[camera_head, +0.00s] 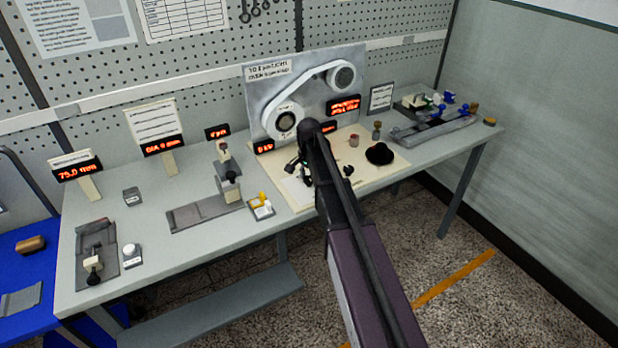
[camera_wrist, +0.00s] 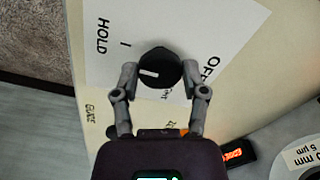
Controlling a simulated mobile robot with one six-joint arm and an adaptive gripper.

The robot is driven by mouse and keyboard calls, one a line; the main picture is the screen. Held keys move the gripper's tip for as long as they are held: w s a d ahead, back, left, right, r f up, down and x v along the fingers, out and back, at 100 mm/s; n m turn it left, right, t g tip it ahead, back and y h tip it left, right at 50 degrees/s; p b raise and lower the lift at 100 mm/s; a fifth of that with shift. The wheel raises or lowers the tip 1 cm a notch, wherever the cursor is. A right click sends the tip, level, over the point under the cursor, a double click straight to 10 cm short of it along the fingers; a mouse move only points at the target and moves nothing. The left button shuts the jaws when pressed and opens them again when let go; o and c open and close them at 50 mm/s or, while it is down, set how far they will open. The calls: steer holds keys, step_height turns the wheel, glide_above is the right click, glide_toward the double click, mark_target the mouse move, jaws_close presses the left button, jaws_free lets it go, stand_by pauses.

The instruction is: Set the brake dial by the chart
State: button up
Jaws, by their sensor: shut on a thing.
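The brake dial (camera_wrist: 162,66) is a round black knob with a white pointer mark, seen in the wrist view. The mark lies on its left side. Around it on a white plate (camera_wrist: 190,20) are the words HOLD, I and OFF; another label is partly covered. My gripper (camera_wrist: 164,82) has one finger on each side of the knob and is shut on it. In the head view my gripper (camera_head: 300,172) is low over the cream panel (camera_head: 340,180), and my arm hides the dial. Charts hang on the pegboard (camera_head: 185,14); their text is too small to read.
A grey panel with a white belt loop (camera_head: 308,98) stands behind my gripper. A black rounded thing (camera_head: 380,154) is to its right. Lit red displays (camera_head: 344,105) and sign boards (camera_head: 155,122) stand along the bench. A yellow-and-white tray (camera_head: 261,207) lies left of my arm.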

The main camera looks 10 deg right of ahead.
steer(key=shift+n, duration=0.4)
steer(key=n, duration=0.5)
steer(key=shift+s, duration=0.1)
steer(key=n, duration=1.1)
steer(key=shift+n, duration=0.4)
steer(key=n, duration=0.6)
steer(key=o, duration=1.2)
steer(key=shift+c, duration=0.2)
